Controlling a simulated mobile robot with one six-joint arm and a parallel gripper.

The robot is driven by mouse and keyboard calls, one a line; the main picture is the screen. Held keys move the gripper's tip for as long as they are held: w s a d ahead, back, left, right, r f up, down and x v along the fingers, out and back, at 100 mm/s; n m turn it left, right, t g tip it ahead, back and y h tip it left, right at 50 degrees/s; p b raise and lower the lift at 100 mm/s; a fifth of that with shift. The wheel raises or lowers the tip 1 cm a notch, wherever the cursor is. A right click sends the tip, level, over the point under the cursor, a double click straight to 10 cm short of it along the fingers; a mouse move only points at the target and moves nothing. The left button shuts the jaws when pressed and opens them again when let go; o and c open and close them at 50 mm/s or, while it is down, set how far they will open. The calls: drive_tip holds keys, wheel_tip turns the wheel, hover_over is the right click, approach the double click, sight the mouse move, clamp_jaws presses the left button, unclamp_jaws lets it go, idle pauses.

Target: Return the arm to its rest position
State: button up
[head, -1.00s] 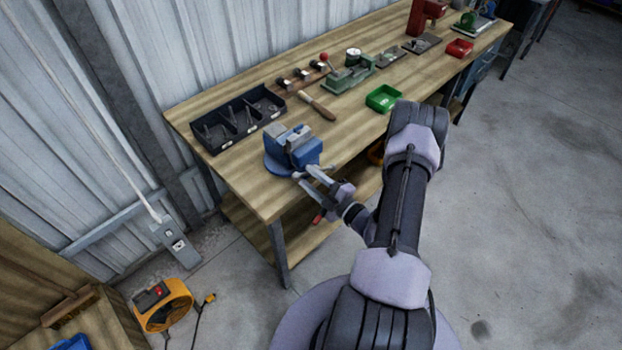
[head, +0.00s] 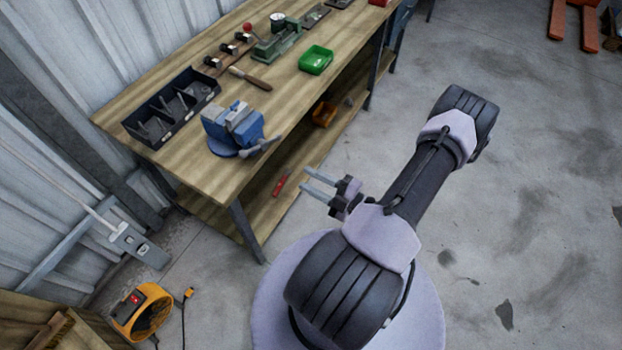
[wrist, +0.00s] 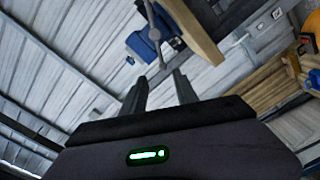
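My gripper (head: 318,188) is in the head view, off the front edge of the workbench (head: 185,180) and close to my base. Its two fingers are apart with nothing between them. In the wrist view my gripper (wrist: 160,88) also shows two separate fingers and an empty gap. The arm is folded back, with its elbow out to the right over the open floor. The blue vise (head: 232,128) sits on the bench's front edge, apart from the gripper; it also shows in the wrist view (wrist: 146,42).
A dark divided bin (head: 170,110), a green tray (head: 316,60) and a wooden-handled tool (head: 250,78) lie on the bench.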

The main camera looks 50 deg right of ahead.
drive_tip(key=shift+w, duration=0.1)
drive_tip(key=w+a+r+n+g+y+b, duration=0.25)
drive_tip(key=a+r+n+g+y, duration=0.3)
drive_tip(key=n, duration=0.55)
drive_tip(key=w+a+r+n+g+y+b, duration=0.2)
drive_tip(key=w+a+r+n+g+y, duration=0.4)
drive_tip(key=n, duration=0.5)
drive_tip(key=s+a+r+n+h+b, duration=0.2)
drive_tip(key=a+n, duration=0.3)
drive_tip(key=n, duration=0.6)
drive_tip(key=s+a+r+n+h+b, duration=0.3)
drive_tip(key=a+n+h, duration=0.2)
drive_tip(key=n, duration=0.6)
drive_tip(key=s+a+r+n+h+b, duration=0.2)
drive_tip(key=a+n, duration=0.5)
drive_tip(key=n, duration=0.4)
drive_tip(key=shift+s+a+r+g+h, duration=0.15)
drive_tip(key=shift+s+r+g+h, duration=0.2)
drive_tip(key=shift+s+r+h, duration=0.4)
drive_tip(key=shift+f, duration=0.15)
